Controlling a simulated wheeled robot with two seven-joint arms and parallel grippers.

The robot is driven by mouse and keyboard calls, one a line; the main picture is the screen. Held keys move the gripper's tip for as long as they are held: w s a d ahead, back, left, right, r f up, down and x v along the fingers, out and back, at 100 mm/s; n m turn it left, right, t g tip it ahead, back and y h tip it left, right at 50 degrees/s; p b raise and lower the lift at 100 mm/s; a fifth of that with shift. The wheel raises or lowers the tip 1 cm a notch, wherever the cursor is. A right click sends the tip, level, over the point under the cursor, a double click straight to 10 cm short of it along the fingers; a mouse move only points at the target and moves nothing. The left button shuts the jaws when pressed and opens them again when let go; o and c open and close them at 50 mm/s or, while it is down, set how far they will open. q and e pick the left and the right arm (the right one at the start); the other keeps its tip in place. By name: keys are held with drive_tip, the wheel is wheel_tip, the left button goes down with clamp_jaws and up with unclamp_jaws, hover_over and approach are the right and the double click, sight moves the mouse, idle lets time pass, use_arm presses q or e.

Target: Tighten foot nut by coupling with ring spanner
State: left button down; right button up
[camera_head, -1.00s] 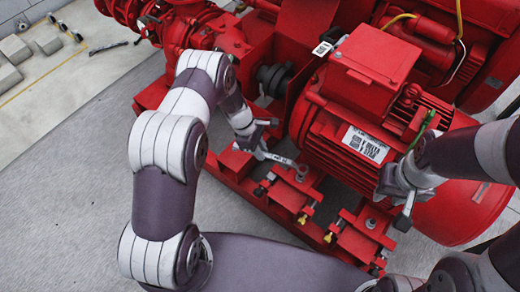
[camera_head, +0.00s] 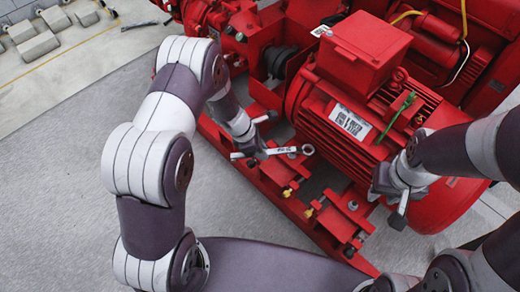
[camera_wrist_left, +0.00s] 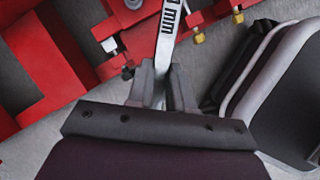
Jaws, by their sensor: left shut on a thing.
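My left gripper (camera_head: 262,150) is shut on the grey ring spanner (camera_head: 285,151), which also shows between the fingers in the left wrist view (camera_wrist_left: 167,40). The spanner's ring end (camera_head: 308,149) points right, beside the lower side of the red motor (camera_head: 340,110); I cannot tell its height above the base. A grey round top (camera_wrist_left: 133,3) left of the spanner in the wrist view may be the foot nut by the coupling; the spanner seems to cover that spot in the head view. My right gripper (camera_head: 392,190) is by the motor's right end, its jaws unclear.
The red base frame (camera_head: 235,150) runs below the motor, with yellow-tipped bolts (camera_head: 308,212) and another foot nut (camera_head: 352,205) along its front. The coupling area (camera_head: 278,62) lies behind my left gripper. Grey floor (camera_head: 70,140) is open at left.

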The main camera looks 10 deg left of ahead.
use_arm(q)
drive_tip(key=shift+s+n, duration=0.3)
drive_tip(key=shift+w+a+f+n+t, duration=0.15)
drive_tip(key=shift+a+f+n+t, duration=0.2)
drive_tip(key=shift+f+n, duration=0.4)
drive_tip(key=shift+a+f+n+t+y, duration=0.25)
drive_tip(key=shift+n+y, duration=0.15)
drive_tip(key=shift+n, duration=0.25)
drive_tip(key=shift+w+a+f+n, duration=0.15)
drive_tip(key=shift+a+f+n, duration=0.15)
drive_tip(key=shift+n, duration=0.2)
wheel_tip(320, 180, down, 5)
drive_tip(key=b, duration=0.5)
drive_tip(key=shift+f, duration=0.15)
drive_tip(key=shift+f+b, duration=0.35)
drive_tip(key=shift+f+b, duration=0.8)
drive_tip(key=shift+f, duration=0.1)
